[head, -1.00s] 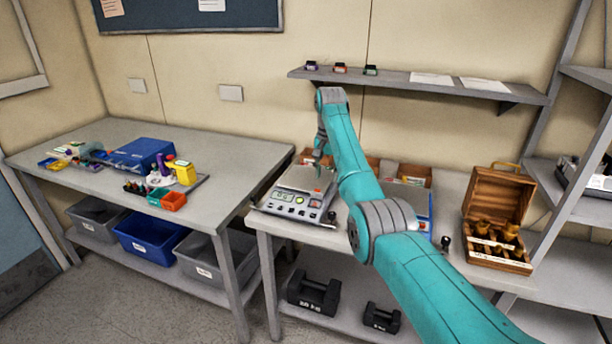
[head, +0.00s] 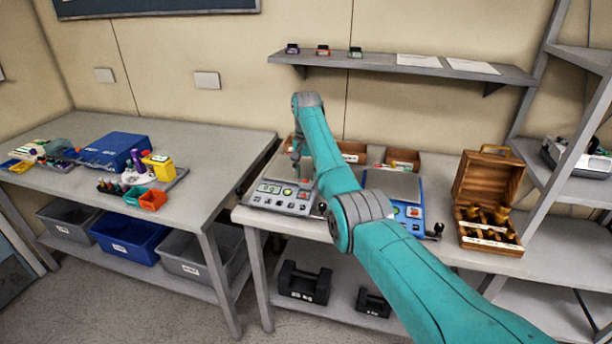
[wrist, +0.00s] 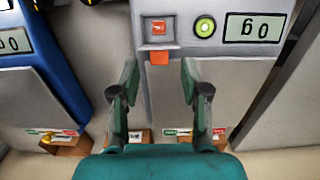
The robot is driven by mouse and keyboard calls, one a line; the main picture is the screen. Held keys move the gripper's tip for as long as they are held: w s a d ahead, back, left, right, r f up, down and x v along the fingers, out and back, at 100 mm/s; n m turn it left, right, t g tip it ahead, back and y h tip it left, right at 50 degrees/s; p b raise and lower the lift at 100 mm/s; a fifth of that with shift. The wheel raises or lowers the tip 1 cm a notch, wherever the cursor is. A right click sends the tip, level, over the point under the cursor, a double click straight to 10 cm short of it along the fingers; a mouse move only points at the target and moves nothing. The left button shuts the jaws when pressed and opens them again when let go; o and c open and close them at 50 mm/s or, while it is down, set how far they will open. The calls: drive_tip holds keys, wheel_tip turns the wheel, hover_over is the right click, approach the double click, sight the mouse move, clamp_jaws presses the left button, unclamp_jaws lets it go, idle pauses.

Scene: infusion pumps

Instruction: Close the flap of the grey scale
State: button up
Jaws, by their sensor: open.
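The grey scale (head: 276,202) stands on the right-hand bench, partly behind my arm. A small orange piece (wrist: 159,58) sits at the switch frame's edge on the gripper side. It looks like the flap, open, but its angle is unclear. My gripper (wrist: 159,84) is open and empty, its fingers either side of the orange piece's line and short of it. In the head view my gripper (head: 299,170) is over the scale.
A blue scale (head: 397,187) stands close to the grey one's right; it also shows in the wrist view (wrist: 40,50). A wooden weight box (head: 488,190) stands farther right. Small boxes (head: 403,160) line the bench's back, below a wall shelf (head: 400,64).

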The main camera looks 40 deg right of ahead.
drive_tip(key=shift+f, duration=0.6)
clamp_jaws()
